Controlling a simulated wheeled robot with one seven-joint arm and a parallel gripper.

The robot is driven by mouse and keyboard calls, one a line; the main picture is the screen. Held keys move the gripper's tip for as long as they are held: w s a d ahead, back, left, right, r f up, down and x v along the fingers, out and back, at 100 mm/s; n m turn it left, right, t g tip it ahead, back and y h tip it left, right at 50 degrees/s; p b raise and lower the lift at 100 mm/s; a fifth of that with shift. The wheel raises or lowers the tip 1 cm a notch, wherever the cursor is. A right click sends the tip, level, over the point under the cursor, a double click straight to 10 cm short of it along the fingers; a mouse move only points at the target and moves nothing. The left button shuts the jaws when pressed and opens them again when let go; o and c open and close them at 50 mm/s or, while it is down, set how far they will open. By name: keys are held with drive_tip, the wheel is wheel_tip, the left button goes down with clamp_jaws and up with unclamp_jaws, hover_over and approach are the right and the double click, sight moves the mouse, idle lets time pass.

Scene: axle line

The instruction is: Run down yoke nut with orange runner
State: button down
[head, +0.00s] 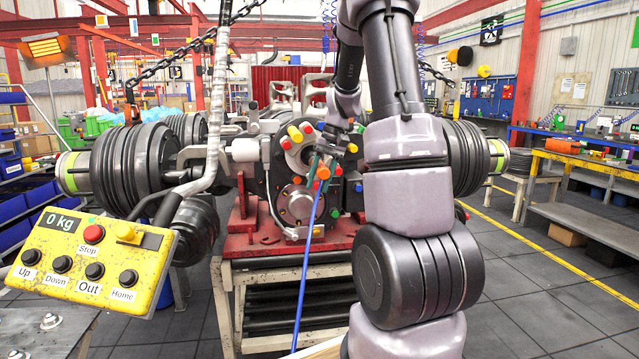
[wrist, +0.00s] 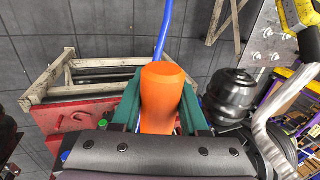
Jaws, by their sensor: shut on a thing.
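The orange runner (wrist: 162,92) stands between the green fingers of my gripper (wrist: 160,112) in the wrist view, and the fingers are shut on it. In the head view my gripper (head: 320,170) is in front of the axle's middle housing (head: 298,204), with the small orange runner (head: 323,172) in it. A blue hose (head: 309,228) runs down from the runner to the bottom of the picture. I cannot pick out the yoke nut; the gripper and runner cover part of the housing front. I cannot tell whether the runner touches a nut.
Dark ribbed wheels flank the housing at left (head: 135,165) and right (head: 466,158). The axle rests on a red-topped stand (head: 262,252). A yellow hoist pendant (head: 92,262) reading 0 kg hangs front left, below a chain (head: 180,45). The floor at right (head: 540,290) is clear.

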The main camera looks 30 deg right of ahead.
drive_tip(key=shift+w+d+r, duration=0.1)
drive_tip(key=shift+w+d, duration=0.1)
drive_tip(key=shift+w, duration=0.4)
idle(2.2)
drive_tip(key=shift+s, duration=0.15)
drive_tip(key=s+a, duration=0.2)
drive_tip(key=s, duration=0.4)
drive_tip(key=shift+s, duration=0.15)
idle(0.5)
